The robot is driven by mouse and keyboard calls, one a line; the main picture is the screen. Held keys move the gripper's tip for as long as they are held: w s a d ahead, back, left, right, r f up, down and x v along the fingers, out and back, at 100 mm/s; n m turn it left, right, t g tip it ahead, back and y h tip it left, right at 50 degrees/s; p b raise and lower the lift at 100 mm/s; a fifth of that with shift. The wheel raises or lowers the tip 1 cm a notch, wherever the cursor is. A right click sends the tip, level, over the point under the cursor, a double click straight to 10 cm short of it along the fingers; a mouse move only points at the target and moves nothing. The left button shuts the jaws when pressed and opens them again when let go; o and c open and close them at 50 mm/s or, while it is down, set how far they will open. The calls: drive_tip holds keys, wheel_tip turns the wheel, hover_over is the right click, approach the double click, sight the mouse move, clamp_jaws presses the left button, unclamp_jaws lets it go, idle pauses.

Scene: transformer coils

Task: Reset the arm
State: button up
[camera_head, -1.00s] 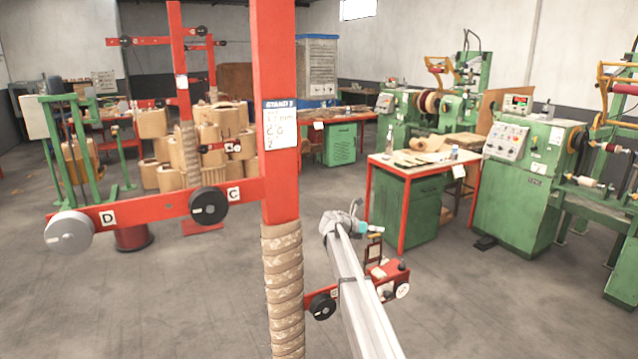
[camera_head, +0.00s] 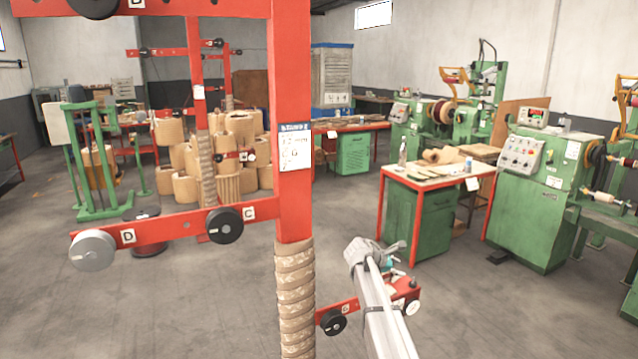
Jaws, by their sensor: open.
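My arm (camera_head: 378,310) reaches up from the bottom edge, right of the red stand's post. My gripper (camera_head: 396,256) is small at its far end, beyond the grey wrist joint; it is open, and I see nothing held in it. The red stand (camera_head: 293,205) rises close in front, with tan wrapping on its lower post. Its left crossbar carries a grey knob (camera_head: 92,250) marked D and a black knob (camera_head: 225,225) marked C. A lower right arm with a black knob (camera_head: 333,322) is partly hidden behind my arm.
A red-framed table (camera_head: 425,178) with a green cabinet stands beyond my gripper. Green winding machines (camera_head: 540,190) line the right side. Tan coils (camera_head: 228,182) are stacked behind the stand at left. The grey floor between is clear.

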drive_tip(key=s+a+f+m+g+y+b, duration=0.1)
drive_tip(key=s+m, duration=0.5)
drive_tip(key=s, duration=0.6)
drive_tip(key=s+a+f+m+g+y+b, duration=0.1)
drive_tip(key=s+a+f+m+y, duration=0.3)
drive_tip(key=s, duration=0.8)
drive_tip(key=s+a+f+m+g+y+b, duration=0.1)
drive_tip(key=s+f+m+y, duration=0.4)
drive_tip(key=s, duration=0.8)
wheel_tip(320, 180, down, 2)
drive_tip(key=a+m+g, duration=0.1)
drive_tip(key=a+m, duration=0.1)
drive_tip(key=shift+m+g, duration=0.3)
drive_tip(key=shift+m, duration=0.1)
drive_tip(key=shift+a, duration=0.15)
